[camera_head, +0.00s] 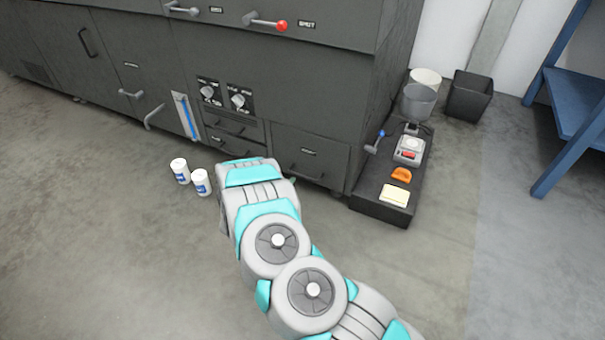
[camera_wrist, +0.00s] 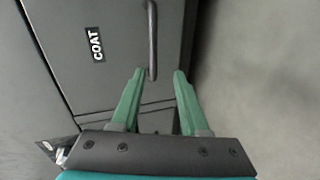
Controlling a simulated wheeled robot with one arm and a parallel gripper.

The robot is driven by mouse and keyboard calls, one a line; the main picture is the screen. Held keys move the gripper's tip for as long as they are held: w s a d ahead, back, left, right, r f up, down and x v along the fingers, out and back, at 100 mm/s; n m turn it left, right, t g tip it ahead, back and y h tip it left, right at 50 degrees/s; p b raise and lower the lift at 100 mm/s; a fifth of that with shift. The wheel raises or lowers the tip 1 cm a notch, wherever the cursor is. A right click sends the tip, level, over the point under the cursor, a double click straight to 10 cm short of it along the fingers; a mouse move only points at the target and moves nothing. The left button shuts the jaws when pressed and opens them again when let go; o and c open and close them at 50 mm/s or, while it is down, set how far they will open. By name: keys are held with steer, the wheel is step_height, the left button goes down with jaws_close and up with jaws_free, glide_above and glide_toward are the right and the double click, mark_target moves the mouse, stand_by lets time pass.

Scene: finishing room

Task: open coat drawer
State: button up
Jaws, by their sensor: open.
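The coat drawer (camera_wrist: 95,85) is a dark grey front with a white-on-black COAT label, seen sideways in the wrist view. Its dark bar handle (camera_wrist: 152,35) runs down from the top edge of that view. My gripper (camera_wrist: 159,72) is open, with its two green fingers pointing at the drawer. The near end of the handle appears between the fingertips, closer to the left one; contact cannot be told. The drawer looks shut. In the head view, a labelled drawer front (camera_head: 310,151) low at the cabinet's right end is likely the same one, and my arm hides most of the gripper.
Two white jars (camera_head: 190,177) stand on the floor left of my arm. A low black plinth (camera_head: 380,210) with a scale (camera_head: 409,150) stands right of the cabinet. A lever with a red knob (camera_head: 282,26) sticks out above.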

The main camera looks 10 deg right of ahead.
mark_target(303, 177)
steer(key=shift+n+h, duration=0.3)
steer(key=shift+h, duration=0.2)
steer(key=x, duration=0.2)
steer(key=d+x, duration=0.1)
steer(key=x, duration=0.5)
steer(key=shift+s+d+r, duration=0.25)
steer(key=shift+r, duration=0.05)
jaws_close()
stand_by(0.8)
